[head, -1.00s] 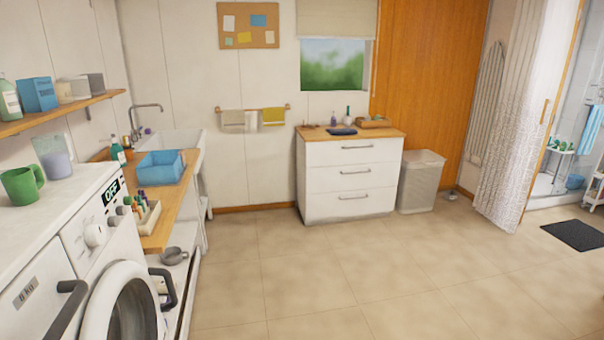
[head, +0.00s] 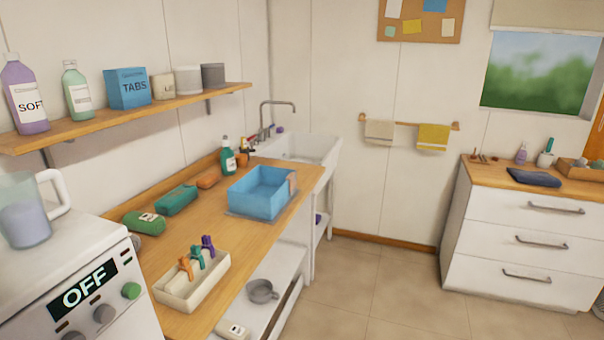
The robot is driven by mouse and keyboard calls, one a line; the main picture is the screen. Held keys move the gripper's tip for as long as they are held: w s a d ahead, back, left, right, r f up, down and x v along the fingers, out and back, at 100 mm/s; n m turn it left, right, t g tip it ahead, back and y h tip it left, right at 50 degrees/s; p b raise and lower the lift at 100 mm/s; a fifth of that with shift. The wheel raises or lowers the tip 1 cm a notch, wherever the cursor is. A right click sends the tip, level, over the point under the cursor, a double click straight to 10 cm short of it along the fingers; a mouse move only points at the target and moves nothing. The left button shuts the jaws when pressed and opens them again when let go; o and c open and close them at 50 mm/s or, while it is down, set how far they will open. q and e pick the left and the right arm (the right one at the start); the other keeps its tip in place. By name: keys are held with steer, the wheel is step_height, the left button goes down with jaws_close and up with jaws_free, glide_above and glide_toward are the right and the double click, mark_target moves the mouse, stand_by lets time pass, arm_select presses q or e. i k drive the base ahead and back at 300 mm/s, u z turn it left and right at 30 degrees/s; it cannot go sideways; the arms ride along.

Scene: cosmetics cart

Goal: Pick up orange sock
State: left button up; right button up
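A small orange rolled item (head: 208,179), which looks like the orange sock, lies on the wooden counter (head: 225,222) near the wall. A teal rolled item (head: 176,199) and a green one (head: 145,221) lie in a row with it, nearer to me. A blue basin (head: 258,194) stands to its right, with a pinkish-orange cloth (head: 292,182) over its right edge. Neither of my grippers is in view.
A cream tray (head: 190,285) with orange, teal and purple pegs stands at the counter's front. A white machine (head: 75,285) with a jug (head: 30,215) is at left. A shelf (head: 130,118) hangs above. A sink (head: 310,148) is beyond. The floor (head: 370,290) at right is clear.

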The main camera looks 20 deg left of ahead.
mark_target(292, 176)
steer(key=u, duration=0.1)
steer(key=i, duration=1.75)
steer(key=u, duration=0.1)
